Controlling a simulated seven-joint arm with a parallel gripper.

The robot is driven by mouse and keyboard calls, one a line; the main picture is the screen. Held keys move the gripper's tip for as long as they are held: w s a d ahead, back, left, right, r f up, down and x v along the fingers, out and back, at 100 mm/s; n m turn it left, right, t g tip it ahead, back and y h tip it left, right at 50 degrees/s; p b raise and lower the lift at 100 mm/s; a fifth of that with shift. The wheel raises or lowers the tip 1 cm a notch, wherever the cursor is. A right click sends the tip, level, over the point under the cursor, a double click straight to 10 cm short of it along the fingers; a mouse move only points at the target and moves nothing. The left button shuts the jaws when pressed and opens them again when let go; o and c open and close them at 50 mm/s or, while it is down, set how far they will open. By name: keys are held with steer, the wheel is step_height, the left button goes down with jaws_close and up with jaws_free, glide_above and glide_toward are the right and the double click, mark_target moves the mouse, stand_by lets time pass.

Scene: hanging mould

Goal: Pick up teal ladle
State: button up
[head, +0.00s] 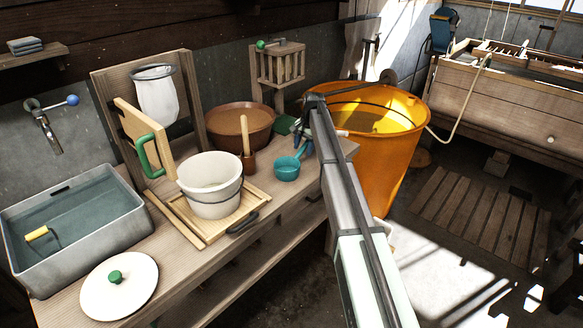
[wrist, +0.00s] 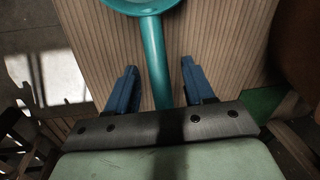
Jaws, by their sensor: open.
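The teal ladle (head: 287,168) lies on the wooden bench near its right end, its cup to the left and its handle reaching right toward my gripper (head: 303,142). In the wrist view the ladle's handle (wrist: 156,60) runs down between the two blue fingers of my gripper (wrist: 158,85), with its cup at the top edge, partly cut off. The fingers are open, one on each side of the handle, with a gap visible on both sides. The handle's lower end is hidden behind the dark gripper bar.
A white bucket (head: 210,199) stands on a wooden frame left of the ladle. A wooden tool in a brown cup (head: 248,162) stands close by. A brown bowl (head: 212,143) is behind. A large orange tub (head: 395,150) stands right of the bench (head: 283,200).

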mark_target(304, 146)
steer(key=shift+w+a+f, duration=0.1)
steer(key=shift+f, duration=0.7)
steer(key=shift+w+a+f, duration=0.1)
steer(key=shift+f, duration=0.65)
steer(key=shift+c, duration=0.4)
jaws_close()
